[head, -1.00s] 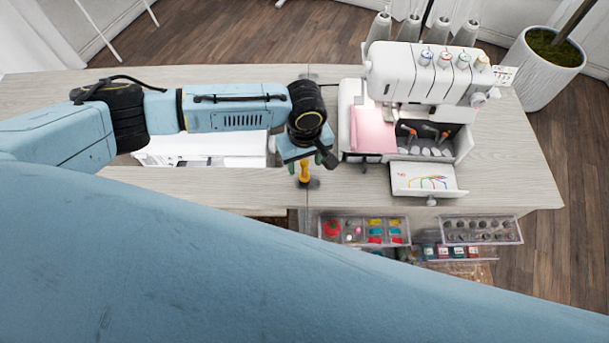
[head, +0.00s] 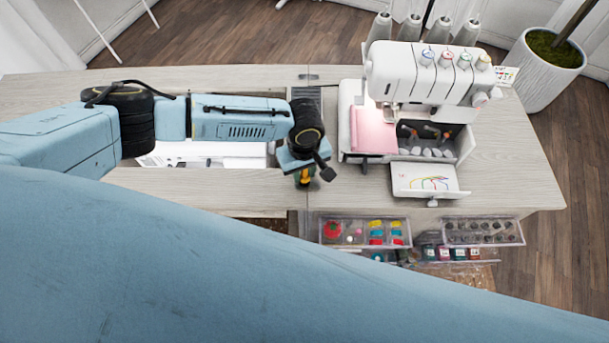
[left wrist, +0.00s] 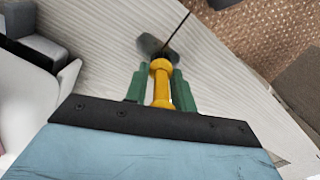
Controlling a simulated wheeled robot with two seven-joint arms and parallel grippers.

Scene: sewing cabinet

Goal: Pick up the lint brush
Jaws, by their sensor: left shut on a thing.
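The lint brush shows as a yellow handle (head: 304,176), upright near the front edge of the table, just left of the sewing machine. My left gripper (head: 304,181) comes down over it from above and hides most of it. In the left wrist view, the green fingers of the left gripper (left wrist: 155,88) are shut on the yellow handle (left wrist: 161,68), one on each side. A dark shape lies beyond the handle there; I cannot tell whether it is the brush's head or a shadow. My right gripper is not in view.
A white sewing machine (head: 425,75) with an open drawer (head: 428,196) stands to the right. A recess with a white machine (head: 205,153) lies under my left arm. Clear trays of notions (head: 365,242) stick out below the front edge. Bare tabletop (head: 510,165) is at the far right.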

